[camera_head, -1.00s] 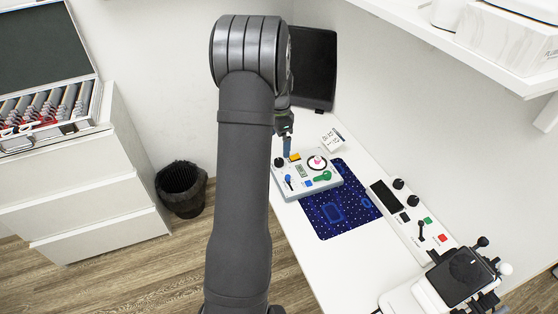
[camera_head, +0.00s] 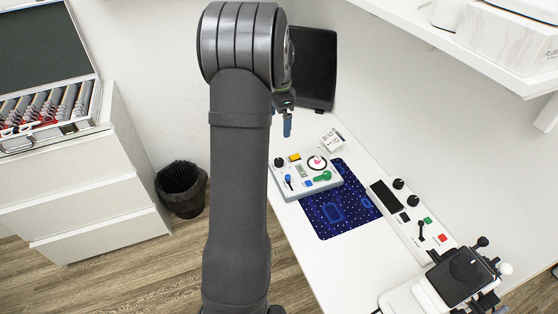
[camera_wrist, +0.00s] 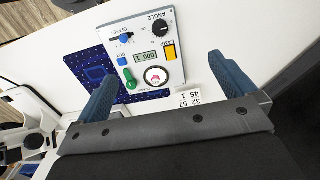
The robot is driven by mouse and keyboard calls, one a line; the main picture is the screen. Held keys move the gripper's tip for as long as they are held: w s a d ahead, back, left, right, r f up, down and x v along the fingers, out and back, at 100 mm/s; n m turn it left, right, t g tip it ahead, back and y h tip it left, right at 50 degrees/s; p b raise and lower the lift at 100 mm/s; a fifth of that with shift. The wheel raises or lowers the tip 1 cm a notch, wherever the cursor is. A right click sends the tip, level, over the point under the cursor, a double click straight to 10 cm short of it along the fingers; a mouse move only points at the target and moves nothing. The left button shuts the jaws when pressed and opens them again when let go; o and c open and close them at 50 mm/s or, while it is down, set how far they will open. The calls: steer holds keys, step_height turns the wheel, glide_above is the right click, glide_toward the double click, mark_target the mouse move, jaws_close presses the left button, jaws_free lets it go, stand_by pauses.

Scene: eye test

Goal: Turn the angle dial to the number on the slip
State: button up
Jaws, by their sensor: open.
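The control panel (camera_head: 331,187) is a pale box on the desk. Its black angle dial (camera_head: 279,162) is at the left corner, and the dial also shows in the wrist view (camera_wrist: 159,33) beside the word ANGLE. A small display (camera_wrist: 147,58) shows digits too small to read surely. The white slip (camera_head: 331,141) lies behind the panel. In the wrist view the slip (camera_wrist: 186,97) carries several numbers, seemingly 32, 57, 45 and one partly cut off. My gripper (camera_head: 287,125) is open and empty above the panel. In the wrist view its blue fingers (camera_wrist: 161,68) are apart, touching nothing.
A second console (camera_head: 412,222) stands right; a dark monitor (camera_head: 313,70) stands behind.

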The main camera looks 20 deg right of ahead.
steer(key=shift+r, duration=0.85)
